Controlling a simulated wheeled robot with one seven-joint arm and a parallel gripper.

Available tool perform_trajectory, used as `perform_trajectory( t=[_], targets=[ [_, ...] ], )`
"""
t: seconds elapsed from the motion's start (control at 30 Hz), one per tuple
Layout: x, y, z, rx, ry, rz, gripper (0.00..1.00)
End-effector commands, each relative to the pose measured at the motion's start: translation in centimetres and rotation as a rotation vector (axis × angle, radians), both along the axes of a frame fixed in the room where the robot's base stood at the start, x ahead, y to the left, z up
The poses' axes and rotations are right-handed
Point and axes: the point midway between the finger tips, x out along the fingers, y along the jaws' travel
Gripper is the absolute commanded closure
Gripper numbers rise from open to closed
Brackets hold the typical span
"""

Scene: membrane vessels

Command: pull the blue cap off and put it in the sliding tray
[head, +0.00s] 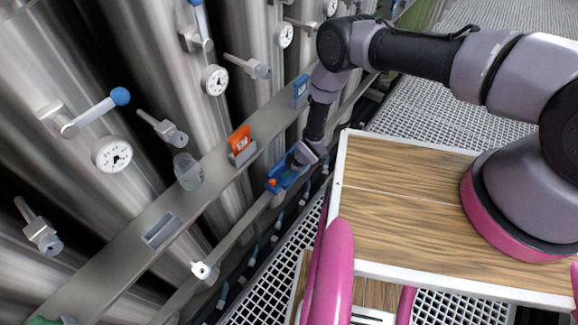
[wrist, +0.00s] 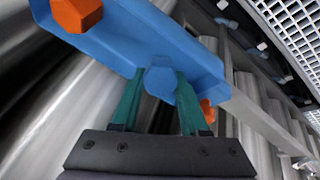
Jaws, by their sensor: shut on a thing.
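The blue tray (head: 290,176) sits at the lower rail beside the vessels, right of centre in the head view. It fills the top of the wrist view as a long blue channel (wrist: 120,38) with orange pieces at its two ends. My gripper (head: 299,158) reaches down to it. In the wrist view its teal fingers (wrist: 158,92) are shut on a blue hexagonal knob (wrist: 160,79) in front of the tray wall. I cannot tell whether this knob is part of the tray or a separate cap. The tray's inside is mostly hidden.
A steel shelf rail (head: 206,181) crosses the vessels, carrying a clear cup (head: 187,172), an orange tag (head: 240,139) and a blue tag (head: 300,90). A white fitting (head: 201,270) sits on the lower rail. Gauges and valve handles stick out at the left. My pink-and-wood base stands close by.

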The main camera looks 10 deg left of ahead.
Motion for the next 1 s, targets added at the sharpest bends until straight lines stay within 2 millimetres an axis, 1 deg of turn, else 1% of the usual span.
perform_trajectory(
  t=[0.2,0.47,0.5,0.53,0.57,0.87,1.0],
  targets=[
    [-0.02,0.02,-0.78,0.001,0.000,0.000,1.00],
    [0.01,0.03,-0.80,0.001,-0.001,0.000,1.00],
    [0.01,0.03,-0.79,0.001,-0.001,0.000,0.41],
    [0.01,0.03,-0.79,0.001,-0.001,0.000,0.29],
    [0.01,0.03,-0.79,0.001,-0.001,0.000,0.21],
    [0.00,0.01,-0.75,0.001,0.000,0.000,0.21],
    [-0.09,-0.26,0.11,0.001,-0.001,0.000,0.21]
  ],
)
